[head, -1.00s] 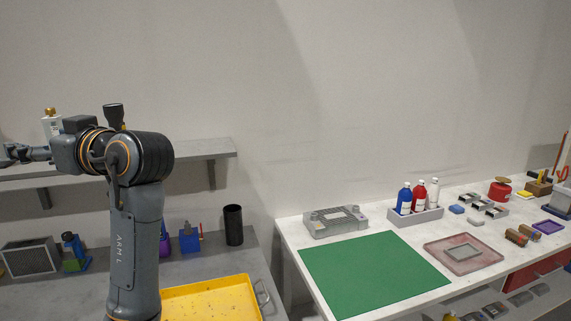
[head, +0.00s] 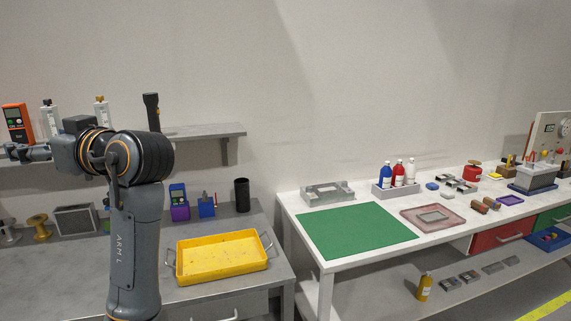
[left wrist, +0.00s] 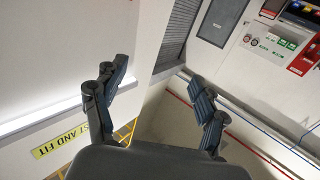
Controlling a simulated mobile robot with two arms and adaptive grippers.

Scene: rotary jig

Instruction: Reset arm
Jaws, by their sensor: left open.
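My left arm stands at the left of the head view, folded, with its gripper (head: 22,152) pointing left in front of the shelf. In the left wrist view the two fingers of the left gripper (left wrist: 158,100) are spread wide apart, with nothing between them. Behind them show a wall, a grey door-like panel and the floor. My right gripper is in neither view.
A yellow tray (head: 222,268) sits on the left grey bench. A wall shelf (head: 205,131) is behind the arm. The white table at right holds a green mat (head: 355,230), a bottle rack (head: 395,191) and a pink tray (head: 452,225). A gap separates bench and table.

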